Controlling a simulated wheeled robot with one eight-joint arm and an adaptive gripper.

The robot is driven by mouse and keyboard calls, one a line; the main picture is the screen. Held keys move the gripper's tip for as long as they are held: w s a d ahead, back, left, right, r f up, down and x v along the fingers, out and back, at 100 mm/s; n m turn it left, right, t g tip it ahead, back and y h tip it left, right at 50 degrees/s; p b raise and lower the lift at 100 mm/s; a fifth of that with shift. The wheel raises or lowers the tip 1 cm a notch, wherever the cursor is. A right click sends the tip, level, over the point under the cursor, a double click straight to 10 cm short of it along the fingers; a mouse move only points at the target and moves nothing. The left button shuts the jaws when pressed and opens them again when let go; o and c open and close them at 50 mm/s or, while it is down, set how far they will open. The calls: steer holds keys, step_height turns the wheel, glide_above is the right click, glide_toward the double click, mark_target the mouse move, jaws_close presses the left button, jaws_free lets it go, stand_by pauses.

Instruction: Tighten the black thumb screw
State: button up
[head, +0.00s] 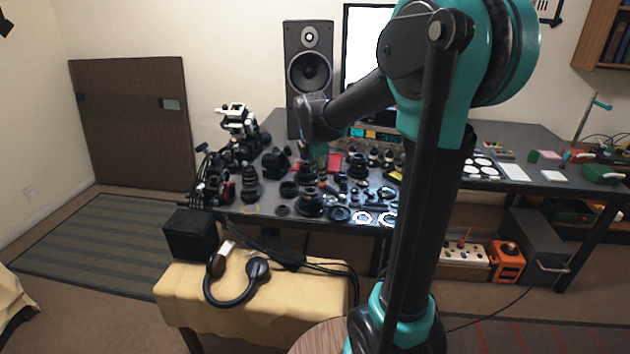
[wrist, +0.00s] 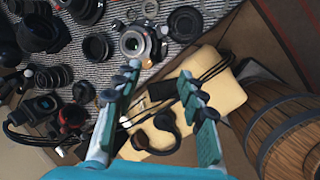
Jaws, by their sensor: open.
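My gripper (wrist: 160,72) is open in the wrist view, its two teal and black fingers spread apart with nothing held between them. In the head view my gripper (head: 318,154) is small and partly lost among the dark lens parts on the table (head: 520,185). I cannot make out the black thumb screw for certain in either view; many parts are small and black.
Several black lens barrels (head: 310,203) and rings crowd the table. A speaker (head: 309,75) stands behind. A wooden barrel (wrist: 285,125) shows at right in the wrist view.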

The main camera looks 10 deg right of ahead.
steer(key=w+a+r+n, duration=0.3)
steer(key=w+r+n, duration=0.1)
steer(key=w+n, duration=0.4)
glide_toward(313, 183)
steer(key=shift+n+h, duration=0.3)
steer(key=x, duration=0.8)
steer(key=shift+w+a, duration=0.15)
steer(key=shift+a, duration=0.05)
jaws_close()
